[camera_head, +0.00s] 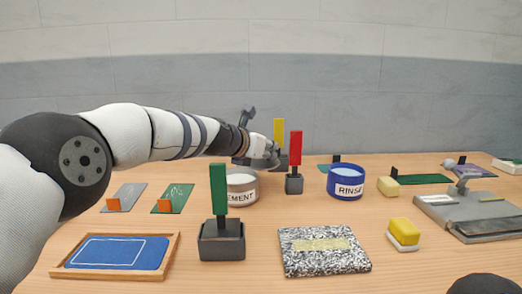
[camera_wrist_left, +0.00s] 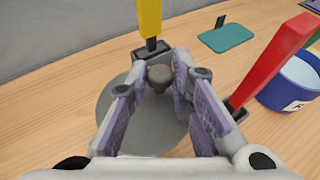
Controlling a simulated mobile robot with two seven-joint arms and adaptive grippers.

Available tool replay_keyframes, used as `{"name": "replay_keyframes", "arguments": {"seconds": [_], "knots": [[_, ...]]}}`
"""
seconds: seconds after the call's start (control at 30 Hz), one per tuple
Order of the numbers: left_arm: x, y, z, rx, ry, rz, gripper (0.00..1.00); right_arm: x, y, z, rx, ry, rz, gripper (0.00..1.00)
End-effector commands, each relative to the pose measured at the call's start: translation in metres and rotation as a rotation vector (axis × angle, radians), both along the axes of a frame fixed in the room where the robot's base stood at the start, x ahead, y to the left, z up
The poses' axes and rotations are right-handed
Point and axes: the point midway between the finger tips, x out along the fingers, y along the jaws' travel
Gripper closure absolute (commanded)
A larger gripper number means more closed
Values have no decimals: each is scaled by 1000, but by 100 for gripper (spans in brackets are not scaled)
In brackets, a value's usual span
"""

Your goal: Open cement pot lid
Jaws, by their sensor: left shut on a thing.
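The cement pot (camera_head: 241,189) is a grey pot with a "CEMENT" label, left of centre in the head view. Its top shows a pale inside, uncovered. My left gripper (camera_head: 262,154) is behind and right of the pot's top. In the left wrist view, my left gripper (camera_wrist_left: 163,73) is shut on the dark knob (camera_wrist_left: 160,78) of the round grey lid (camera_wrist_left: 118,105). The lid also shows as a grey edge under the gripper in the head view (camera_head: 262,164). I cannot tell whether it touches the table. My right gripper is out of view.
A yellow-handled tool (camera_head: 278,131) and a red-handled tool (camera_head: 295,148) stand close to the gripper. A green-handled tool (camera_head: 218,188) stands in front of the pot. A blue rinse pot (camera_head: 346,186) is to the right. A speckled block (camera_head: 322,264) and a blue tray (camera_head: 172,237) lie nearer.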

Motion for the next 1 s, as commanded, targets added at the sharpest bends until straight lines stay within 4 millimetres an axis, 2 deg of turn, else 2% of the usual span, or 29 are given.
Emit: {"name": "replay_keyframes", "arguments": {"seconds": [0.4, 0.43, 0.5, 0.83, 1.0], "knots": [[0, -1, 0, 0, 0, 4, 100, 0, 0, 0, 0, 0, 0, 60], [0, -1, 0, 0, 0, 4, 73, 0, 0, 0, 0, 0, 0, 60], [0, -1, 0, -1, 0, 4, 61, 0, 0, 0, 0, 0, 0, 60], [-1, 2, 1, -2, 1, 6, 61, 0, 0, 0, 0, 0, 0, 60], [-18, 12, 9, -5, 3, 9, 61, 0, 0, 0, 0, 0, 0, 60]]}}
